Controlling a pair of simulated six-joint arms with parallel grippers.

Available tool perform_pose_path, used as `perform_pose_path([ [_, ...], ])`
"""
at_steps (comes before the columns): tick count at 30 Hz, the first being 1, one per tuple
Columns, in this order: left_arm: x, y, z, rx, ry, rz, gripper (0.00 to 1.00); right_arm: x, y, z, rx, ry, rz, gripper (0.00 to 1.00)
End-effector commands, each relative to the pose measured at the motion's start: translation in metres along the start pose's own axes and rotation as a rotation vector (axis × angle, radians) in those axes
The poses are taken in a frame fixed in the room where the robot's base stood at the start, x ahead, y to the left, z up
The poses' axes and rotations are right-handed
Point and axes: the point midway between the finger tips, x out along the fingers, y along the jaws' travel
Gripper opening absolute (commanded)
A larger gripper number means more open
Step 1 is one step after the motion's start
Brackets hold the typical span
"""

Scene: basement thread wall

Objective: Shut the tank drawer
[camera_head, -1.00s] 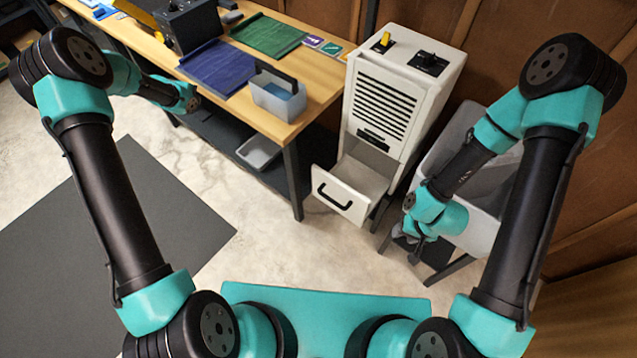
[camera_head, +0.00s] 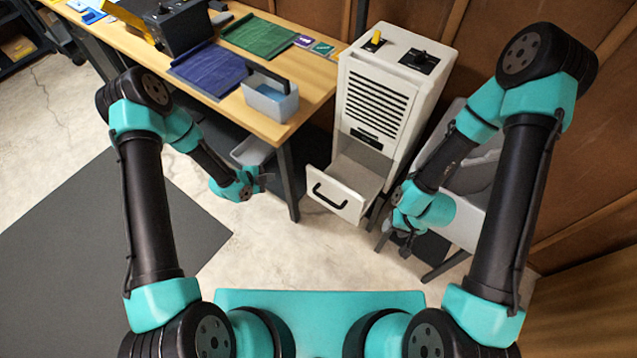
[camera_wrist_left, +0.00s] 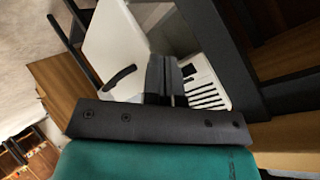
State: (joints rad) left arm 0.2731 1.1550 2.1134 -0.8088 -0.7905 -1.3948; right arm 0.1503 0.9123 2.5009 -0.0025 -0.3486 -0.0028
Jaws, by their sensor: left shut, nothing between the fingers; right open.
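The tank drawer (camera_head: 338,196) is a white drawer with a black handle, pulled out at the bottom of a white cabinet (camera_head: 386,95) with a dark grille. Its open inside shows behind the front panel. My left gripper (camera_head: 268,181) is shut and empty, left of the drawer front and apart from it, beside the table leg. In the left wrist view, the shut fingers (camera_wrist_left: 166,78) appear in front of the drawer front (camera_wrist_left: 112,45) and its handle. My right gripper (camera_head: 405,244) is open, right of and below the drawer, near the grey chair-like object.
The wooden table (camera_head: 215,85) stands left of the cabinet, its dark leg (camera_head: 288,180) close to my left gripper. A grey seat-like object (camera_head: 478,165) stands right of the cabinet.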

Motion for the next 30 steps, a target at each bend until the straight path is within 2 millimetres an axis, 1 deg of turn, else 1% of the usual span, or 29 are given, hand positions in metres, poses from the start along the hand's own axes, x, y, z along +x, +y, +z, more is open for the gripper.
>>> perform_pose_path([
  [1,0.004,0.01,-0.017,0.025,0.022,-0.022,0.0,0.0,0.0,0.0,0.0,0.0,0.0,0.44],
  [4,0.008,0.025,-0.047,0.095,0.048,-0.089,0.0,0.0,0.0,0.0,0.0,0.0,0.0,0.44],
  [7,0.006,0.04,-0.076,0.169,0.051,-0.16,0.0,0.0,0.0,0.0,0.0,0.0,0.0,0.44],
  [9,0.003,0.05,-0.093,0.224,0.042,-0.207,0.0,0.0,0.0,0.0,0.0,0.0,0.0,0.44],
  [11,-0.002,0.057,-0.107,0.274,0.025,-0.244,0.0,0.0,0.0,0.0,0.0,0.0,0.0,0.44],
  [15,-0.019,0.074,-0.133,0.392,-0.036,-0.317,0.0,0.0,0.0,0.0,0.0,0.0,0.0,0.44],
  [18,-0.031,0.081,-0.144,0.465,-0.082,-0.351,0.0,0.0,0.0,0.0,0.0,0.0,0.0,0.44],
  [21,-0.039,0.085,-0.15,0.513,-0.116,-0.37,0.0,0.0,0.0,0.0,0.0,0.0,0.0,0.44],
  [24,-0.042,0.086,-0.151,0.533,-0.129,-0.379,0.0,0.0,0.0,0.0,0.0,0.0,0.0,0.44],
  [30,-0.042,0.085,-0.151,0.534,-0.131,-0.38,0.0,0.0,0.0,0.0,0.0,0.0,0.0,0.44],
])
